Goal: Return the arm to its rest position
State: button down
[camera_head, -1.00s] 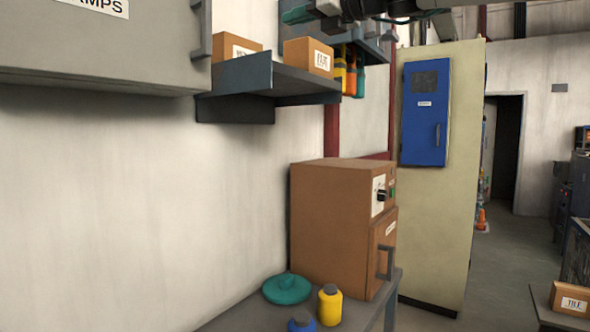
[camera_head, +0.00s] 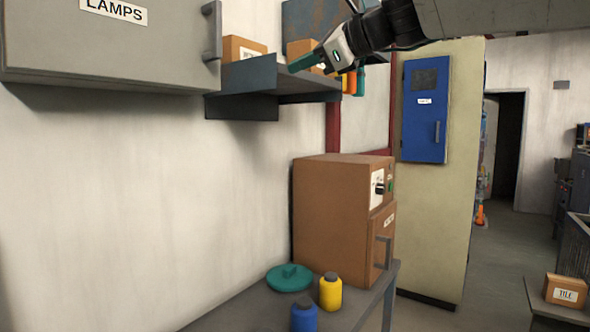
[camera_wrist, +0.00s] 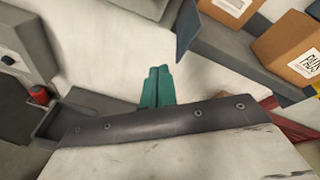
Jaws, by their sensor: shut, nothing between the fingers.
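My gripper (camera_head: 303,63) shows at the top of the head view, in front of the wall shelf, with my arm reaching in from the upper right. Its green fingers point left and are shut with nothing between them. In the wrist view the two green fingers (camera_wrist: 157,87) lie side by side, touching. The gripper looks clear of the shelf and boxes, though the exact gap cannot be told. The brown oven-like box (camera_head: 330,215) with a dial and a closed handled door stands below on the grey bench.
A wall shelf (camera_head: 240,75) holds labelled boxes (camera_head: 244,48) close to my gripper. A grey LAMPS cabinet (camera_head: 110,45) hangs at left. A green lid (camera_head: 289,279), yellow bottle (camera_head: 330,292) and blue bottle (camera_head: 304,316) are on the bench. A blue panel (camera_head: 425,110) is on the beige cabinet.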

jog(key=s+d+f+n+g+h, duration=0.1)
jog(key=s+d+f+n+h, duration=0.2)
jog(key=f, duration=0.5)
jog(key=s+d+f+n+g+h, duration=0.15)
jog(key=s+d+f+n, duration=0.25)
jog(key=f, duration=0.4)
jog(key=s+d+f+n+g+h, duration=0.2)
jog(key=s+d+f+n, duration=0.15)
jog(key=f, duration=0.45)
jog(key=s+d+f+n+g+h, duration=0.1)
jog(key=s+d+f+n+h, duration=0.2)
jog(key=s+d+f, duration=0.4)
jog(key=s+d+f+n+g+h, duration=0.2)
jog(key=s+d+f, duration=0.5)
jog(key=s+f, duration=0.5)
jog(key=s+n+h, duration=0.1)
jog(key=s+n, duration=0.1)
jog(key=s, duration=0.1)
jog(key=shift+d+f, duration=0.35)
jog(key=shift+d, duration=0.05)
